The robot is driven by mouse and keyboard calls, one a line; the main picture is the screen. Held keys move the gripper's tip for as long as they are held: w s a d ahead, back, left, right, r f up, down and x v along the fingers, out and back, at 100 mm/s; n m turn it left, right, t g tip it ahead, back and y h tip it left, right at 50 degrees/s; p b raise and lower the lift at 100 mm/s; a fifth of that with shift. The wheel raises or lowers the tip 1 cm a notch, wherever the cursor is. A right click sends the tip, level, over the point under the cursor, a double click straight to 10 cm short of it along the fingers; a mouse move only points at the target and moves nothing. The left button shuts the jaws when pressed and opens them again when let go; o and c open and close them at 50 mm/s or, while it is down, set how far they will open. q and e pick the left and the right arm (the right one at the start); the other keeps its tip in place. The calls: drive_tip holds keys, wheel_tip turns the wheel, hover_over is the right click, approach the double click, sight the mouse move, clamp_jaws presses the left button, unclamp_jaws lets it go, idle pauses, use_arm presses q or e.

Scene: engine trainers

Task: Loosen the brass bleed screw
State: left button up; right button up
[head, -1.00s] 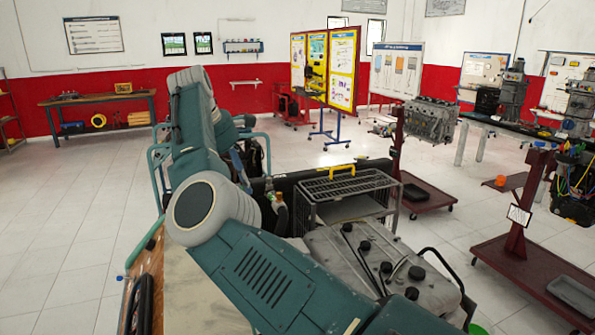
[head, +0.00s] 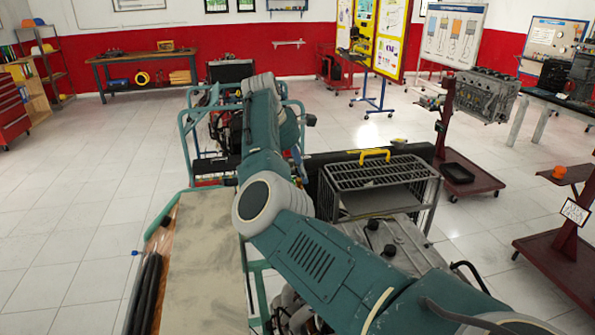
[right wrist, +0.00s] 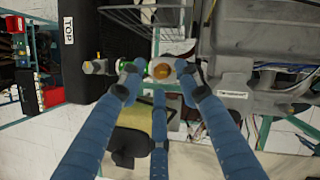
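The brass bleed screw (right wrist: 161,71) shows in the right wrist view as a small round brass head on a pale fitting, near the upper middle. My right gripper (right wrist: 158,75) has three blue fingers spread around it. The fingertips stand apart, with a visible gap between them and the brass head. I cannot tell how far the tips are above the fitting. In the head view, my right arm reaches across toward the teal-framed engine stand (head: 187,130), and its gripper is hidden behind the arm. My left gripper is in neither view.
A black box labelled TOP (right wrist: 82,50) and a grey housing (right wrist: 250,45) flank the fingers. A wire cage with a yellow handle (head: 375,175) stands right of my arm. A bench with black tubes (head: 146,290) is front left. The left floor is open.

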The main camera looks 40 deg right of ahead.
drive_tip(key=shift+d+f, duration=0.3)
drive_tip(key=shift+f, duration=0.25)
drive_tip(key=shift+a+f, duration=0.15)
drive_tip(key=shift+c, duration=0.8)
clamp_jaws()
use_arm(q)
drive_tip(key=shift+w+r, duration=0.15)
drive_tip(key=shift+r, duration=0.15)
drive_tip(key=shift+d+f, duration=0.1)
